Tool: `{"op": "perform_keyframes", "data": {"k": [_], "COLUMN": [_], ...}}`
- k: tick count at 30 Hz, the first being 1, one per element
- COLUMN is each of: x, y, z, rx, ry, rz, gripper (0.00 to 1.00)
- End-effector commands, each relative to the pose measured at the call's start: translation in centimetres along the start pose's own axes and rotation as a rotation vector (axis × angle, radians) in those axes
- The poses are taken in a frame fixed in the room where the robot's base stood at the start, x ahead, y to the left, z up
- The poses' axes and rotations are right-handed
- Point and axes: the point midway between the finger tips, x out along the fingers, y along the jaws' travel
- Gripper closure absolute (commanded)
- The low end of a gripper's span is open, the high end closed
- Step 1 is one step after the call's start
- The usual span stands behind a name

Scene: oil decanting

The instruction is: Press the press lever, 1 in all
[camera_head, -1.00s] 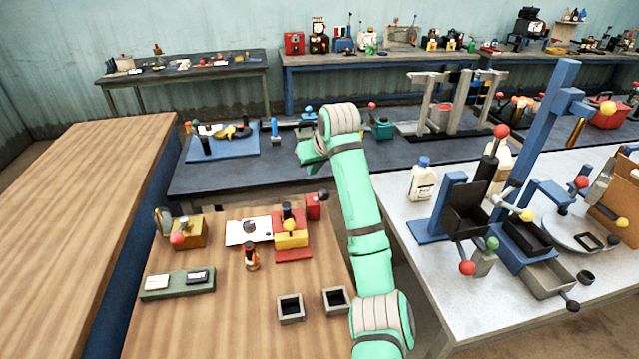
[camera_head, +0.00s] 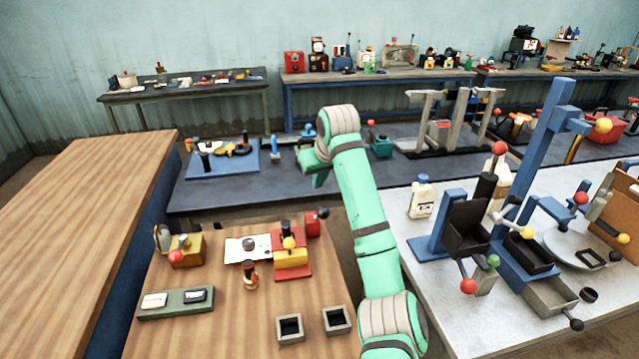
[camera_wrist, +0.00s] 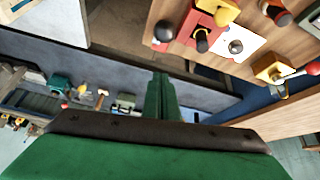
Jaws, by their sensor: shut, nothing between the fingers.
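A small red and yellow press-like device (camera_head: 291,262) stands on the near wooden table, with a red block behind it. A dark ball-ended lever (camera_head: 323,213) sticks out by that block; I cannot tell for certain that it is the press lever. The device also shows at the top of the wrist view (camera_wrist: 211,12), with a dark knob (camera_wrist: 163,31) at its left. My gripper (camera_head: 317,180) is held in the air beyond the wooden table, over the dark bench area. In the wrist view its green fingers (camera_wrist: 161,92) are together and empty, apart from the device.
A blue frame (camera_head: 547,150) with several ball-ended handles stands on the light table at right. White bottles (camera_head: 422,197) stand beside it. Two square grey cups (camera_head: 290,328) and a green tray (camera_head: 176,302) sit on the wooden table. The left wooden table (camera_head: 80,210) is bare.

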Motion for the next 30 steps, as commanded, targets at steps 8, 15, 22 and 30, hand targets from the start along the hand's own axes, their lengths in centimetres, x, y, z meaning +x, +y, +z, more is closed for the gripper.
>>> {"op": "perform_keyframes", "data": {"k": [8, 15, 22, 30], "x": [4.7, 7.6, 6.7, 6.1], "y": [0.0, 0.1, 0.1, 0.1], "z": [0.1, 0.1, 2.1, 3.7], "rx": [0.002, 0.002, 0.001, 0.001], "ry": [-0.001, -0.001, 0.001, 0.000], "rz": [0.000, 0.001, 0.000, 0.001], "gripper": [1.00, 1.00, 1.00, 1.00]}}
